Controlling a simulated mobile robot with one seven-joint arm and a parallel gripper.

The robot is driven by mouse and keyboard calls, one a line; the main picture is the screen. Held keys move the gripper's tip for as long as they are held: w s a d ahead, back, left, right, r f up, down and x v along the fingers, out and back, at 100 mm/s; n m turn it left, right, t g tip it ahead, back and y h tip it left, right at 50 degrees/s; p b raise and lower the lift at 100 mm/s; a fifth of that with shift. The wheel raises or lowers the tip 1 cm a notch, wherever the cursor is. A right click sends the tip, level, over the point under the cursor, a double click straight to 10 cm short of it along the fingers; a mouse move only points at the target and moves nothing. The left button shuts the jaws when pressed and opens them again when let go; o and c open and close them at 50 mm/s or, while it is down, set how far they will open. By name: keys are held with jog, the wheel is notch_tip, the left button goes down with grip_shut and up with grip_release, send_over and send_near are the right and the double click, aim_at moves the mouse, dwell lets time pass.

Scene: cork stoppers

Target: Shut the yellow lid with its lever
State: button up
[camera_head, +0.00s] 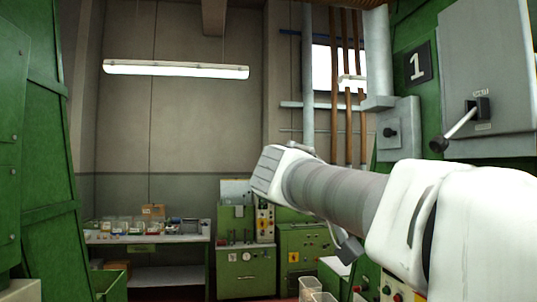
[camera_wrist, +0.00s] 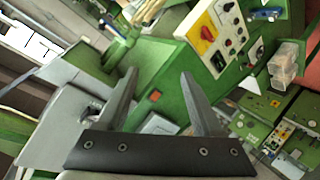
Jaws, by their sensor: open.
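I cannot make out a yellow lid in either view. In the head view, a grey lever (camera_head: 460,129) with a black knob slants down-left from a grey wall box (camera_head: 487,60) at the right; I cannot tell whether it belongs to the lid. In the wrist view, my gripper (camera_wrist: 158,73) is open, its two dark fingers apart with nothing held between them. Past the fingers is a green machine (camera_wrist: 168,75) with a cream control panel (camera_wrist: 215,38). My white and grey arm crosses the right half of the head view and hides what lies behind it.
A workbench (camera_head: 150,239) with small containers stands at the back left. Green machines (camera_head: 245,262) stand at the back centre. Clear plastic bins (camera_head: 312,288) are low at the centre, and clear bins also show in the wrist view (camera_wrist: 287,62). A green structure (camera_head: 45,150) rises at the left.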

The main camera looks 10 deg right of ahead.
aim_at(456, 129)
notch_tip(456, 129, up, 14)
jog(key=w+a+f+m+g+h+p, duration=0.1)
jog(key=w+m+g+h+p, duration=0.15)
jog(key=m+h, duration=0.35)
jog(key=w+d+y+p, duration=0.1)
jog(key=w+d+p, duration=0.1)
jog(key=d, duration=1.4)
jog(key=shift+w+d+r+m+p, duration=0.25)
jog(key=shift+d+r+m+p, duration=0.05)
jog(key=shift+d+p, duration=0.1)
jog(key=shift+t, duration=0.25)
grip_shut()
